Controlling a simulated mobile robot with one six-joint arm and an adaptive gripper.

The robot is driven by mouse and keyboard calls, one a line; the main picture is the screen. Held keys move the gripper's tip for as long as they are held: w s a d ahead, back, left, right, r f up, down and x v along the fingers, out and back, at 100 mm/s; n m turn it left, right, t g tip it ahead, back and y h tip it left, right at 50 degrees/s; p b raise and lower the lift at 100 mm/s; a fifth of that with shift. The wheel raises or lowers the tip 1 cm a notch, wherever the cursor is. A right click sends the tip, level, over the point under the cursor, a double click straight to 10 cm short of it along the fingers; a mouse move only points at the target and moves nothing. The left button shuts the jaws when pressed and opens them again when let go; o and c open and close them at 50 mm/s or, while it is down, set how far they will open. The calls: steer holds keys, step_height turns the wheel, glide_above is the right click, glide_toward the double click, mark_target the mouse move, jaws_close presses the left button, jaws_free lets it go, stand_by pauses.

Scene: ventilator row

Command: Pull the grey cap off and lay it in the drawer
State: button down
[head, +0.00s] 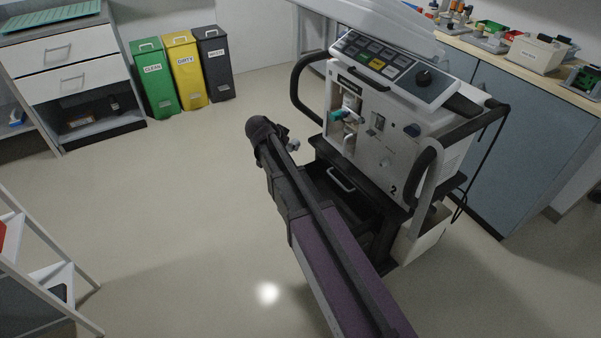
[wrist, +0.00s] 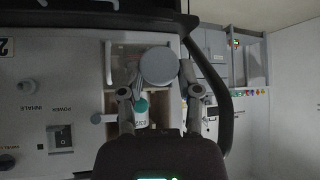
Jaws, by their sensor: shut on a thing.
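The grey cap (wrist: 158,67) shows as a round disc between the fingertips of my gripper (wrist: 157,80) in the wrist view. The fingers are shut on it. In the head view my gripper (head: 291,146) is left of the front of the ventilator (head: 376,130), and the cap cannot be told apart there. I cannot tell whether the cap still touches a port. The dark drawer (head: 341,180) with a pale handle is below the ventilator, partly hidden by my arm.
Ventilator side handles (head: 305,85) flank the front. Green (head: 155,78), yellow (head: 186,70) and dark grey (head: 215,64) bins stand at the back wall. A white shelf stand (head: 45,270) is at lower left. The floor between is clear. A counter (head: 530,75) with devices is at right.

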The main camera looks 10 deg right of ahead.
steer(key=w+d+f+m+g+y+b, duration=0.1)
steer(key=f+g+y+b, duration=0.1)
steer(key=f+b, duration=0.4)
steer(key=w+d+f+m+g+y+b, duration=0.1)
steer(key=f+b, duration=0.4)
steer(key=f, duration=0.5)
steer(key=shift+w+d+m+g+y+b, duration=0.4)
steer(key=shift+w+d+m+g, duration=0.2)
steer(key=shift+d+m+g, duration=0.15)
steer(key=shift+f, duration=0.1)
steer(key=shift+f, duration=0.2)
steer(key=shift+s+a+b+x, duration=0.1)
steer(key=shift+a+b+x, duration=0.15)
steer(key=shift+b+x, duration=0.85)
steer(key=shift+s+a+b+x, duration=0.1)
steer(key=shift+a+b+x, duration=0.15)
steer(key=shift+b+x, duration=0.85)
steer(key=shift+s+a+b+x, duration=0.1)
steer(key=shift+a+b+x, duration=0.1)
steer(key=shift+b+x, duration=0.9)
steer(key=shift+f, duration=0.1)
steer(key=shift+c, duration=1.1)
jaws_free()
